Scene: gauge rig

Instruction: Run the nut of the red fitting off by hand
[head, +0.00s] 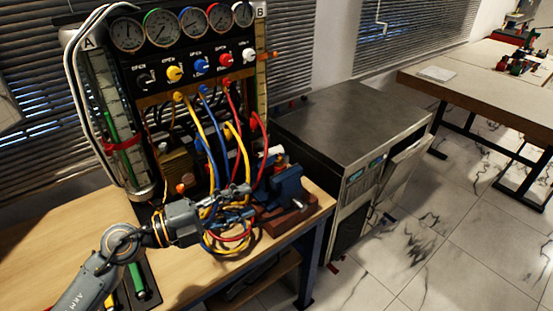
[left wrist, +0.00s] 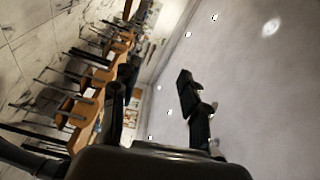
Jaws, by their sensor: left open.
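A red fitting (head: 227,81) sits at the top of a red hose, under the red valve knob on the gauge panel (head: 200,52). A second red hose end (head: 254,122) shows lower down at the panel's right side; the nut itself is too small to make out. My left gripper (head: 243,200) is in front of and below the panel, among the coiled hoses and left of the blue vise (head: 287,186). In the left wrist view my left gripper (left wrist: 158,95) is open, with nothing between its fingers. My right gripper is not in view.
Blue and yellow hoses (head: 243,152) hang close behind my left gripper. The wooden bench (head: 60,225) is mostly clear at left, with a tray of tools (head: 140,285) near its front. A grey cabinet (head: 345,105) stands right of the bench.

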